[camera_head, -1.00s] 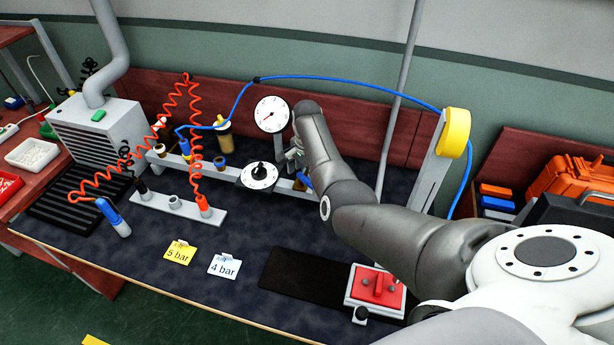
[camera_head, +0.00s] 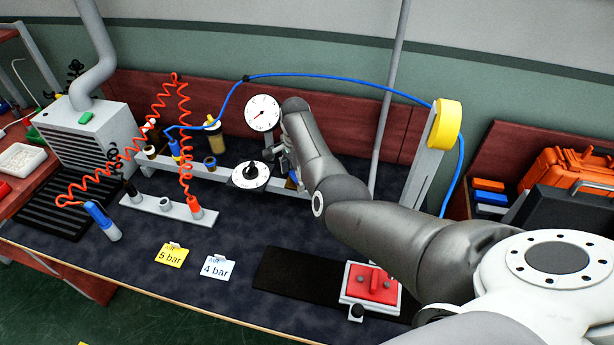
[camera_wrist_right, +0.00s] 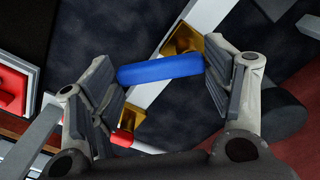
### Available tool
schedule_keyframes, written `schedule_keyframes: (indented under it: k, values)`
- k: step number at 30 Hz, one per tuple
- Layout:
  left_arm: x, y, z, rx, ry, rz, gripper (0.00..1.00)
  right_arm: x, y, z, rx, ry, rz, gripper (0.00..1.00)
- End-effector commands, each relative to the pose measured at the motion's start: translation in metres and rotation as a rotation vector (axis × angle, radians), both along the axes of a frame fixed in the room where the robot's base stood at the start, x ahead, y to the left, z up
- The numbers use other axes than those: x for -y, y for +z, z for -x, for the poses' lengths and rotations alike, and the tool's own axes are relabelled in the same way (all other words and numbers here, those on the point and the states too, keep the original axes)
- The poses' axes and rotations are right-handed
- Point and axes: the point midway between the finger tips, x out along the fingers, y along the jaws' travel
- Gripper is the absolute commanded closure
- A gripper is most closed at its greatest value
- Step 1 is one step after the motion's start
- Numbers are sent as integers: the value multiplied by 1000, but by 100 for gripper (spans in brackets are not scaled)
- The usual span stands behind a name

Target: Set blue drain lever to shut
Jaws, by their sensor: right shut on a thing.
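The blue drain lever (camera_wrist_right: 160,69) lies lengthwise between the two finger pads of my right gripper (camera_wrist_right: 162,78) in the right wrist view. Its right end meets the right pad and its left end is at the left pad, so the gripper is shut on it. A brass fitting (camera_wrist_right: 184,38) on the pale rail is just beside the lever. In the head view my right gripper (camera_head: 276,155) is at the rail, right of the black-and-white dial (camera_head: 250,175); my forearm partly covers it. A small blue part (camera_head: 293,179) shows below it. My left gripper is not in view.
A round gauge (camera_head: 263,113) stands just behind my right gripper. A blue hose (camera_head: 330,76) arches over the arm to a yellow-capped post (camera_head: 447,125). A red-topped box (camera_head: 371,285) sits at the front right.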

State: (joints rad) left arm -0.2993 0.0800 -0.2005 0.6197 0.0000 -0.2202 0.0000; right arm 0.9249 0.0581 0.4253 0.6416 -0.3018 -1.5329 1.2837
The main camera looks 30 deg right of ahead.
Motion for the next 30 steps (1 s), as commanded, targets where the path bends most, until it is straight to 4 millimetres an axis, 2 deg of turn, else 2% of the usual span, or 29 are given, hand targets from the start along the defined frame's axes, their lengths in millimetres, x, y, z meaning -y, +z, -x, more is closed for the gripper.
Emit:
schedule_keyframes:
  k: [3, 18, 30]
  values:
    - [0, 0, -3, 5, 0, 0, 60, -9, 0, -3, -2, -94, 1, 70]
    - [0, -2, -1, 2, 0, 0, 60, -22, -1, -7, -3, -546, 1, 70]
    - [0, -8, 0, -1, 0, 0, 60, -26, -1, -11, -2, -761, 1, 70]
